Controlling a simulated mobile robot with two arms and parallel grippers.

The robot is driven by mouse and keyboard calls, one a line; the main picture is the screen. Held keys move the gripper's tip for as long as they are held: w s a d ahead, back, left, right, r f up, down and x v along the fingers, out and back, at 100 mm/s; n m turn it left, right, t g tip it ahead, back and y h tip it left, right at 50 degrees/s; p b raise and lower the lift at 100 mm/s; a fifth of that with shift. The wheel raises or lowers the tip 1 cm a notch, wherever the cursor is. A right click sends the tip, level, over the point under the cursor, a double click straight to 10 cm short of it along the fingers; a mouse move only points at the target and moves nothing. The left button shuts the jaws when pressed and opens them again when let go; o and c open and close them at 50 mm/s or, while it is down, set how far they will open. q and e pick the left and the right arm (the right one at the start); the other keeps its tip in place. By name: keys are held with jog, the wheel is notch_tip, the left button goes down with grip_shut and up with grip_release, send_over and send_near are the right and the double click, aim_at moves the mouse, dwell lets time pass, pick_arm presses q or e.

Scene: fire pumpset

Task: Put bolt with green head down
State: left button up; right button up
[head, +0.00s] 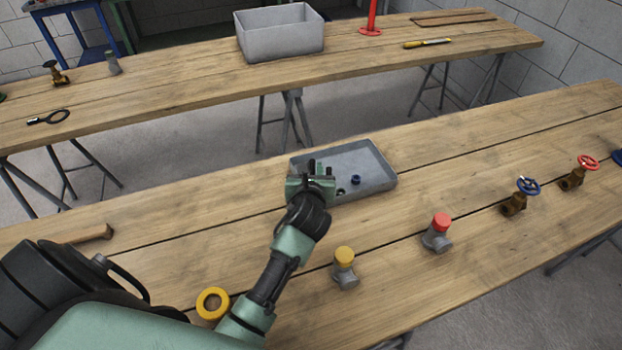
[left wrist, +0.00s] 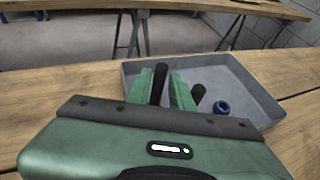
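My left gripper (head: 320,168) is over the left part of a grey tray (head: 378,186) on the near bench. A small dark part (head: 341,191) is near the gripper. My right gripper is not in view.
The near bench holds a yellow ring (head: 212,303), a yellow-capped fitting (head: 345,268), a red-capped fitting (head: 438,233), a blue-wheel valve (head: 516,200) and a red-wheel valve (head: 574,178). A grey bin (head: 280,40) stands on the far bench. The tray's right side has free room.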

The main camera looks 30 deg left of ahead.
pick_arm(q)
jog(key=v, duration=1)
jog(key=shift+f, duration=0.1)
